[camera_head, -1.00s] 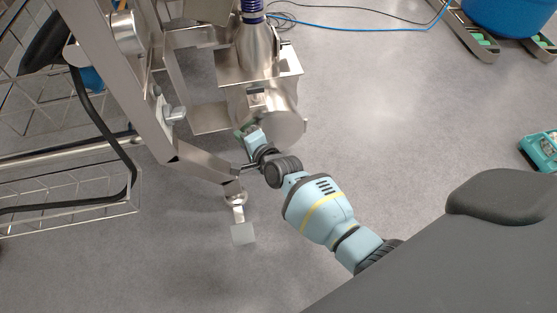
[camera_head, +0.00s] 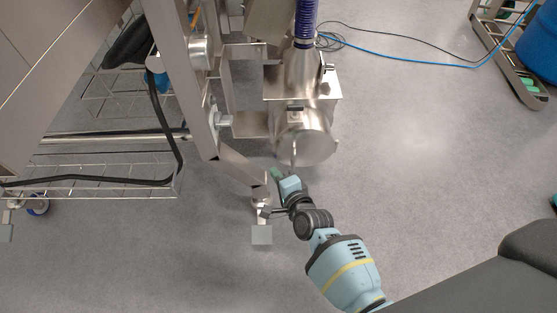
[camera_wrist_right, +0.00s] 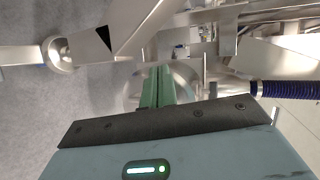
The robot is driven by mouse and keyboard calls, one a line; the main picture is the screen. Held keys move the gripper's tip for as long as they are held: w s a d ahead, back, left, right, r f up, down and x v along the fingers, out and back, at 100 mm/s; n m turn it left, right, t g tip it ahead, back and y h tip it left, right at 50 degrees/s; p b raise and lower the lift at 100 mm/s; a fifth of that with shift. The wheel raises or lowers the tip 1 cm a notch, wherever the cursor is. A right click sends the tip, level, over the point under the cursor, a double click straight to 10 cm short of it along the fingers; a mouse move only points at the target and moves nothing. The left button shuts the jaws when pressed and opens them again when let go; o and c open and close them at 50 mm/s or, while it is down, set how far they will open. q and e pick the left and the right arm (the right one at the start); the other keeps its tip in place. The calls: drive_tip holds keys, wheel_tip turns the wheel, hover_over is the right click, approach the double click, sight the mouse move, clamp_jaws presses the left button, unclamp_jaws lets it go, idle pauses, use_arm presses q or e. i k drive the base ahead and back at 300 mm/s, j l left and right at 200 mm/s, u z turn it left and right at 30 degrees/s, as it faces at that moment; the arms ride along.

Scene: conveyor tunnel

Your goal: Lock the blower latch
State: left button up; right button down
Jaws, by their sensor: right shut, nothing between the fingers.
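The blower (camera_head: 308,138) is a shiny metal drum under a cone with a ribbed dark blue hose (camera_head: 305,20), upper middle in the head view. A small dark-topped piece (camera_head: 295,107) sits on top of the drum; I cannot tell whether it is the latch or how it is set. My right gripper (camera_head: 277,173) has green fingers and is just below and left of the drum, apart from it in the picture. In the right wrist view the fingers (camera_wrist_right: 158,86) are together and empty, with the round metal drum partly hidden behind them. My left gripper is out of view.
A slanting steel frame leg (camera_head: 240,168) with a foot pad (camera_head: 261,235) stands close left of my right gripper. A wire rack (camera_head: 110,180) is farther left. A blue cable (camera_head: 410,60) lies on the floor. The grey floor right of the blower is clear.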

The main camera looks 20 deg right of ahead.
sight(295, 115)
drive_tip(key=k+l, duration=0.75)
drive_tip(key=k, duration=0.1)
